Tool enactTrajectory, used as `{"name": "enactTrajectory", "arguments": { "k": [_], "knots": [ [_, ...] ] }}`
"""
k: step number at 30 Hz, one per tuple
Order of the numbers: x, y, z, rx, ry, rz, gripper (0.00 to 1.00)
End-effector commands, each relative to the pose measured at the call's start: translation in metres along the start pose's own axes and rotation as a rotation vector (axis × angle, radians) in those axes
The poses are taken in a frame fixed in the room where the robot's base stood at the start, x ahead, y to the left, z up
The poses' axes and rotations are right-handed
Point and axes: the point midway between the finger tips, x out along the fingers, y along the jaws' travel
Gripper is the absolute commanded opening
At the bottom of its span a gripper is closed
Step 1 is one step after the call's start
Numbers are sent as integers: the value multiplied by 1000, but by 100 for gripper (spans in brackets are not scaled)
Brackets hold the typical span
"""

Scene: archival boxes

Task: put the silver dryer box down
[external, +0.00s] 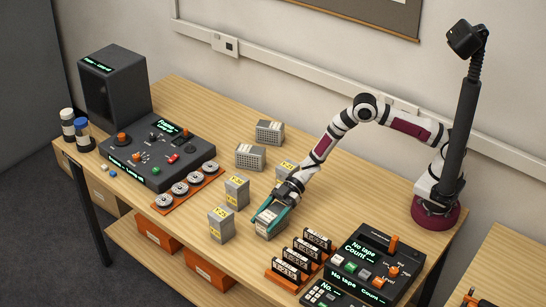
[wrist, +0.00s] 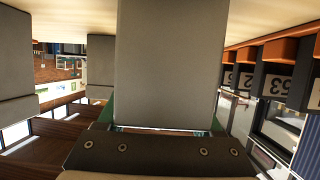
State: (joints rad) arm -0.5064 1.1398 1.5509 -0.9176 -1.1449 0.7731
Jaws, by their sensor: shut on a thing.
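A silver-grey box (external: 268,230) is between the teal fingers of my gripper (external: 266,220), low over the front middle of the wooden table. My gripper is shut on it. In the wrist view the box is a plain grey block (wrist: 170,65) filling the middle, with the dark gripper body below it. I cannot tell whether its underside touches the table.
Grey boxes with yellow labels stand to the left (external: 221,225), (external: 237,190) and behind (external: 285,170). Two grilled boxes (external: 269,133), (external: 250,157) are farther back. An orange cartridge rack (external: 289,279) is close on the right, beside a console (external: 375,262).

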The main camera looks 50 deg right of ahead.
Motion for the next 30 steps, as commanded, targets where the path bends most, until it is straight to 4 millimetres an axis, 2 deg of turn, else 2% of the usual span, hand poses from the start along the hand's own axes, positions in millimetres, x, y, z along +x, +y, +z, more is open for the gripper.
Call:
{"name": "enactTrajectory", "arguments": {
  "k": [2,9,12,19,26,30],
  "knots": [
    [-4,1,-12,-3,3,1,0],
    [-28,0,-70,-5,4,1,0],
    [-35,0,-85,-3,2,1,0],
    [-42,0,-102,-3,2,1,0],
    [-59,0,-143,-5,3,2,0],
    [-76,22,-136,29,1,72,0]
  ]
}}
